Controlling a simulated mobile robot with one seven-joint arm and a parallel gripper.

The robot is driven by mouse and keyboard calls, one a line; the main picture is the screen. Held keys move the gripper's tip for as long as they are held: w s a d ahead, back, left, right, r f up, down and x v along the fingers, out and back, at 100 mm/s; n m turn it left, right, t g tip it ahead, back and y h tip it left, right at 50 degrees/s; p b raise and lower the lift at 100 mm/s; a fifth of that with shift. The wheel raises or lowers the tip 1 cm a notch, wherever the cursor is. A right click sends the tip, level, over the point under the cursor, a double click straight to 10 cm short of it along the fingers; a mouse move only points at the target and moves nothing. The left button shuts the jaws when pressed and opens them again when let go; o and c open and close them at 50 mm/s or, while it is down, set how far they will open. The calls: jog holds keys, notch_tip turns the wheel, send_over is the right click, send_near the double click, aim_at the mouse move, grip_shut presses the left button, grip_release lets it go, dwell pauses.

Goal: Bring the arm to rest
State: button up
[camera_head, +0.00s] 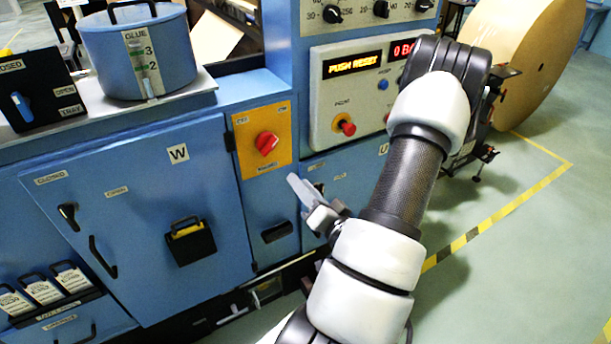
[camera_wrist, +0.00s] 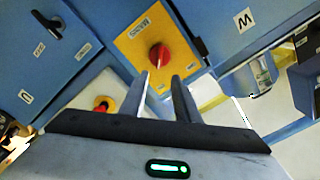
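My arm reaches down across the right of the head view, bent at the elbow. My gripper (camera_head: 303,192) is in front of the blue machine, just right of and below the yellow panel with a red rotary knob (camera_head: 267,142). In the wrist view my gripper (camera_wrist: 161,79) has two grey fingers standing apart with a gap between them. Nothing is held. The red knob (camera_wrist: 159,57) shows just beyond the fingertips, and I cannot tell the exact distance to it.
The control panel has a red button (camera_head: 346,128) and a display (camera_head: 352,65) reading "PUSH RESET". A blue glue pot (camera_head: 110,55) stands on the machine's top. A large kraft roll (camera_head: 545,60) stands at the right. Green floor (camera_head: 530,240) is open at the lower right.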

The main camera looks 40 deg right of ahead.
jog(key=shift+s+a, duration=0.2)
jog(key=shift+s, duration=0.45)
